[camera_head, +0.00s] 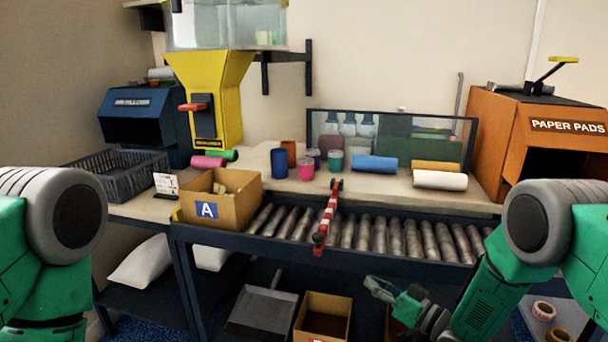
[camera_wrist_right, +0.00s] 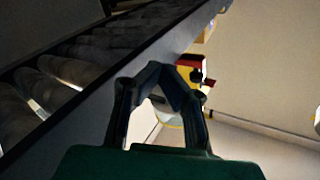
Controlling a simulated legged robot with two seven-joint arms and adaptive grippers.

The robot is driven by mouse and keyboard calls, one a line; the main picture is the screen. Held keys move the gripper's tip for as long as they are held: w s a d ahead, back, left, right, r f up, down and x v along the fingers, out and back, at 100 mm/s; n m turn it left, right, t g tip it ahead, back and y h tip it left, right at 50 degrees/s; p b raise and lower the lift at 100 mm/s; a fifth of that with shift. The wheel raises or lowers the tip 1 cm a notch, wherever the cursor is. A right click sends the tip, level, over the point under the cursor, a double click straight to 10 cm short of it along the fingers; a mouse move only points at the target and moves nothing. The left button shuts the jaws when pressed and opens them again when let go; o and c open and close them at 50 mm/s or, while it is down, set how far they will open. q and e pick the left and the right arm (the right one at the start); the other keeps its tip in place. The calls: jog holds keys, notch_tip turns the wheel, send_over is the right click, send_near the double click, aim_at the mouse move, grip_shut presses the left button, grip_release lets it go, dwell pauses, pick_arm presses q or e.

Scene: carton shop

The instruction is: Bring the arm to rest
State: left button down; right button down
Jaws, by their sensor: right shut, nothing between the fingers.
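My right gripper (camera_head: 376,287) is in front of the roller conveyor, below its front rail, in the head view. It is shut and empty. In the right wrist view its two fingers (camera_wrist_right: 168,68) meet at the tips with nothing between them, and the conveyor's rail runs past on the left. My right arm (camera_head: 485,300) comes in from the right and reaches inward and down. My left arm (camera_head: 40,250) shows only at the left edge; its gripper is out of view.
An open carton (camera_head: 322,318) and a grey dustpan-like tray (camera_head: 262,312) are below. An orange PAPER PADS box (camera_head: 500,130) stands right.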

jog(key=s+d+f+m+g+h+p, duration=0.3)
jog(key=s+f+h, duration=0.5)
jog(key=s+f, duration=0.6)
jog(key=s+d+g+h, duration=0.1)
jog(key=s+d+g, duration=0.1)
jog(key=s, duration=0.7)
jog(key=s+d+r+g+h, duration=0.1)
jog(key=s+g, duration=0.3)
jog(key=s, duration=0.6)
jog(key=s+d+r+g+h, duration=0.1)
jog(key=s+d+g, duration=0.3)
jog(key=s, duration=0.5)
jog(key=shift+s+h, duration=0.4)
jog(key=shift+h, duration=0.3)
jog(key=shift+a, duration=0.15)
